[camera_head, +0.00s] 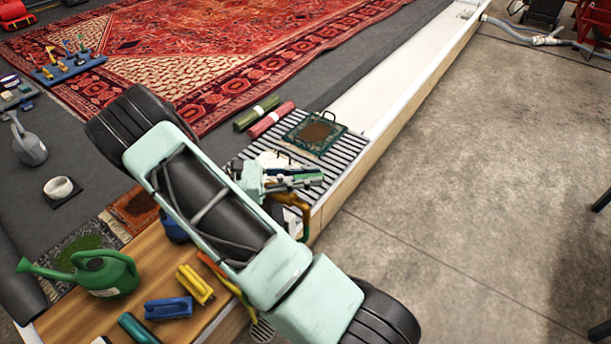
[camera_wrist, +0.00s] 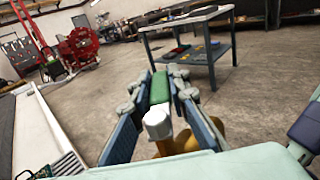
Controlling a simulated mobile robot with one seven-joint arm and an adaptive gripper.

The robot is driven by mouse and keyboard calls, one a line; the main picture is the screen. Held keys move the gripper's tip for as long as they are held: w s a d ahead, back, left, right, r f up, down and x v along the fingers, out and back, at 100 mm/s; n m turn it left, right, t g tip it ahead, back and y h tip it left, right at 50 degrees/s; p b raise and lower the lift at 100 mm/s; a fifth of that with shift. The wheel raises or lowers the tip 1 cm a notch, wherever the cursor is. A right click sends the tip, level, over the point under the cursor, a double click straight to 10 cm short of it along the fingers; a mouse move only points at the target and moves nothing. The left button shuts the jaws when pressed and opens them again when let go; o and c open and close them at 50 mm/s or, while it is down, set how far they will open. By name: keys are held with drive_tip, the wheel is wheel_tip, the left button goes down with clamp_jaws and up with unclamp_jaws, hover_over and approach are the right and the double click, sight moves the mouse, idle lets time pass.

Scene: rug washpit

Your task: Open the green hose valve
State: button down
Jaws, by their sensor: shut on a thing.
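The green hose valve shows in the wrist view as a green lever (camera_wrist: 160,87) with a white cap at its near end and a brass-coloured body (camera_wrist: 184,143) below. My gripper (camera_wrist: 161,82) has its two blue-grey fingers on either side of the green lever and is shut on it. In the head view my gripper (camera_head: 296,180) is over the slatted grate, with a strip of the green lever between its fingers. A yellow-brown pipe (camera_head: 304,215) comes down beside it. My arm and fingers hide much of the valve.
A wooden bench (camera_head: 85,318) at lower left holds a green watering can (camera_head: 106,275) and several brushes. Green and red rolls and a dark framed tray (camera_head: 314,133) lie near the grate (camera_head: 335,165). The concrete floor (camera_head: 460,180) at right is mostly clear. A work table (camera_wrist: 187,24) stands farther off.

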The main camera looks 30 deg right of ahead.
drive_tip(key=shift+s+a+m+g+y, duration=0.2)
drive_tip(key=shift+s+m+g+y, duration=0.25)
drive_tip(key=shift+m+g, duration=0.35)
drive_tip(key=shift+g, duration=0.3)
drive_tip(key=c, duration=1.8)
unclamp_jaws()
drive_tip(key=shift+c, duration=0.2)
drive_tip(key=shift+w+a, duration=0.15)
drive_tip(key=v, duration=1.1)
drive_tip(key=shift+w+a, duration=0.15)
drive_tip(key=shift+a, duration=0.25)
drive_tip(key=shift+r, duration=0.1)
drive_tip(key=shift+c, duration=0.3)
